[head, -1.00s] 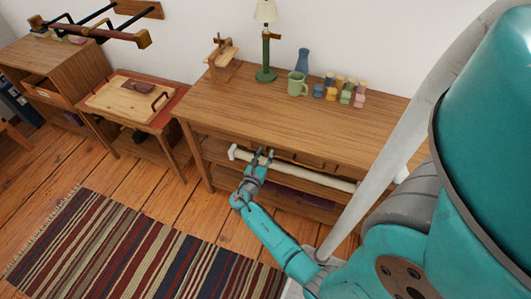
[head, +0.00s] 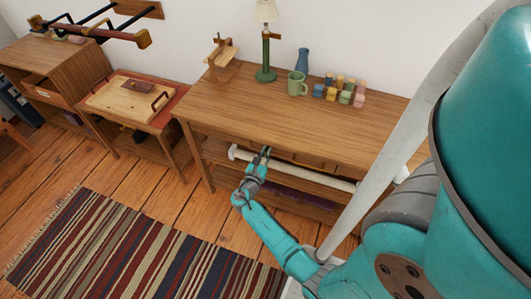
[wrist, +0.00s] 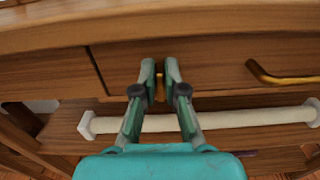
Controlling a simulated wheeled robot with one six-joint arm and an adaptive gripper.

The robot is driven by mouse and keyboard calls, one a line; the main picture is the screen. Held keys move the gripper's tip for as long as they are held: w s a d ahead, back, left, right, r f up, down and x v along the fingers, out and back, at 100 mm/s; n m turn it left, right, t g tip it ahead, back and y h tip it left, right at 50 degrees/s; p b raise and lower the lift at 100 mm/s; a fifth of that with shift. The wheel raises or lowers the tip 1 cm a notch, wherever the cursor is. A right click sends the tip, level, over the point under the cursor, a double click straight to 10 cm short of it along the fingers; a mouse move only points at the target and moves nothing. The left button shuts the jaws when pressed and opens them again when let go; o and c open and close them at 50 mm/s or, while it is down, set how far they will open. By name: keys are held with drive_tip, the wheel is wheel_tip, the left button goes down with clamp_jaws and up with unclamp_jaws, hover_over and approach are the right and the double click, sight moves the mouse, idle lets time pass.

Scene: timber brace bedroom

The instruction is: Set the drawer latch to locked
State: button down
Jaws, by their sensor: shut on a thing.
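My gripper (head: 265,151) is at the front of the long wooden desk (head: 225,105). In the wrist view my gripper (wrist: 161,70) has its two fingers close together on the drawer latch (wrist: 159,88). Only a small brass-coloured strip of the latch shows between the fingers, so its setting cannot be told. The latch is on the wooden drawer front (wrist: 215,60), near its left edge. A brass handle (wrist: 280,77) is on the same drawer front, to the right of my gripper. The drawer looks closed.
A pale bar with square ends (wrist: 220,120) runs across below the drawer. A lamp (head: 266,50), a green mug (head: 297,84), a blue vase (head: 303,61) and small blocks stand on the desk. A striped rug (head: 130,250) lies on the floor in front.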

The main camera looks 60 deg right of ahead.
drive_tip(key=shift+s+d+f+m, duration=0.1)
drive_tip(key=shift+s+f+m, duration=0.1)
drive_tip(key=shift+m, duration=2.7)
drive_tip(key=shift+s+f+m, duration=0.15)
drive_tip(key=shift+m, duration=2.75)
drive_tip(key=shift+s+d+f+m, duration=0.1)
drive_tip(key=shift+s+f+m, duration=0.1)
drive_tip(key=shift+m, duration=2.7)
drive_tip(key=c, duration=1.2)
unclamp_jaws()
drive_tip(key=shift+c, duration=0.2)
